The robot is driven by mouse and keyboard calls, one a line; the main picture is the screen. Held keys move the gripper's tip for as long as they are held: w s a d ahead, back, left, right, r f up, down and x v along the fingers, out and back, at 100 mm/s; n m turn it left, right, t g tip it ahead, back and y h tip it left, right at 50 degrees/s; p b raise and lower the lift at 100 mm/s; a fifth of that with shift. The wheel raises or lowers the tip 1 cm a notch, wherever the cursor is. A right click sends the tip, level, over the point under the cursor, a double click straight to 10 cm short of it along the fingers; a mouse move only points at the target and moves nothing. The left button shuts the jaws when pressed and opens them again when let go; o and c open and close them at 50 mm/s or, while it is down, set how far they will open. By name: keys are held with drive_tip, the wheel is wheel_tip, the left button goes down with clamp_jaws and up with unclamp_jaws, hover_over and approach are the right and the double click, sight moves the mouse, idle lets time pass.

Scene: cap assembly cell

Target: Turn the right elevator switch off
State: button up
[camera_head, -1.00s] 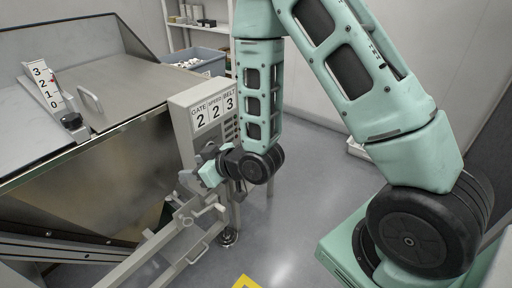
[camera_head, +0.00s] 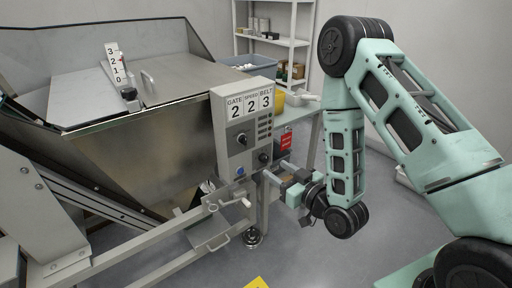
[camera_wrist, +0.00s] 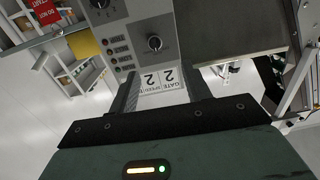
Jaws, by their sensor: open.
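A grey control box (camera_head: 230,165) carries number cards reading 2, 2, 3 under GATE, SPEED and BELT. Two dark rotary switches sit on its face: a left one (camera_head: 241,138) and a lower right one (camera_head: 263,157). My gripper (camera_head: 273,171) is open and empty, its fingers pointing at the box's lower right side, close to the right switch. Contact cannot be told. In the wrist view, the box appears upside down between and beyond my fingers; the left switch (camera_wrist: 154,43) shows whole, the right switch (camera_wrist: 100,3) is cut by the top edge.
A metal hopper (camera_head: 130,150) with a 0–3 scale (camera_head: 116,66) stands at left. A red sign (camera_head: 286,142) and shelves (camera_head: 275,40) are behind.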

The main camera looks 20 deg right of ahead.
drive_tip(key=s, duration=0.1)
drive_tip(key=b, duration=0.8)
approach(246, 143)
drive_tip(key=shift+t+h, duration=0.3)
drive_tip(key=x, duration=0.9)
drive_tip(key=shift+a+f, duration=0.15)
drive_tip(key=shift+a, duration=0.1)
drive_tip(key=shift+s, duration=0.1)
drive_tip(key=c, duration=1)
